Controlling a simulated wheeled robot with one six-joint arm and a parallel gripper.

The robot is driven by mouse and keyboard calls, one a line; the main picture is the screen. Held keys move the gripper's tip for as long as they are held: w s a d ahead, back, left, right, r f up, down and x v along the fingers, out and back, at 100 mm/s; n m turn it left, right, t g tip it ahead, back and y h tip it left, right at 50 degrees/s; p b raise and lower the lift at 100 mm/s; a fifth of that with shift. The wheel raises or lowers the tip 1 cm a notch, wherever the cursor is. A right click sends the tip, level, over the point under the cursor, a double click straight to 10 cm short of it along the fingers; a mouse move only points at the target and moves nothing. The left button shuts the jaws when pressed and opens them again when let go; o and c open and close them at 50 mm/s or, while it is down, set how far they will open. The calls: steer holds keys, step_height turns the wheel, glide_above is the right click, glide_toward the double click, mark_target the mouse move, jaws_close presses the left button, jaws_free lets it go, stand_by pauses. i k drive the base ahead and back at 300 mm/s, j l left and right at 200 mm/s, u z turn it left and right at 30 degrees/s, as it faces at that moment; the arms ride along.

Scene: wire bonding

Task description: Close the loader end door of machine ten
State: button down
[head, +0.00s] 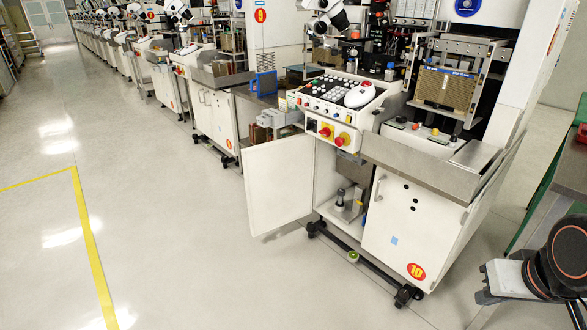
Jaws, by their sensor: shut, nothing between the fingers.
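Machine ten (392,215) is a white cabinet with a round red "10" label (416,271) low on its right front. A white door (279,185) at its left front stands wide open, swung out to the left. The open compartment (343,205) shows dark cylindrical parts inside. The right front door (402,227), with a grey handle (378,188), looks closed. No label shows which end is the loader. My gripper (484,283) is at the lower right, shut and empty, pointing left. It is well to the right of the open door, apart from the machine.
Clear grey floor (170,230) lies left of the open door, with a yellow line (90,245) on it. Black base rails with casters (405,294) stick out under the machine. Machine nine (213,115) stands behind left. A dark-topped table (572,170) is at the right edge.

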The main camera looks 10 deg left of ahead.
mark_target(278, 175)
steer(key=i+j+z, duration=0.1)
steer(key=j, duration=0.25)
steer(key=i+j, duration=0.15)
steer(key=j, duration=0.25)
steer(key=i+j+z, duration=0.15)
steer(key=j, duration=0.2)
steer(key=i+j+z, duration=0.1)
steer(key=j, duration=0.3)
steer(key=i+j, duration=0.1)
steer(key=j, duration=0.25)
steer(key=j+z, duration=0.3)
steer(key=j, duration=0.55)
steer(key=j+z, duration=0.3)
steer(key=j, duration=0.55)
steer(key=j+z, duration=0.25)
steer(key=j, duration=0.6)
steer(key=j+z, duration=0.3)
steer(key=j, duration=0.85)
steer(key=k+j+z, duration=0.1)
steer(key=j+z, duration=0.15)
steer(key=j, duration=0.9)
steer(key=k+l, duration=0.1)
steer(key=l, duration=0.2)
steer(key=k+l, duration=0.15)
steer(key=l, duration=0.15)
steer(key=z, duration=0.05)
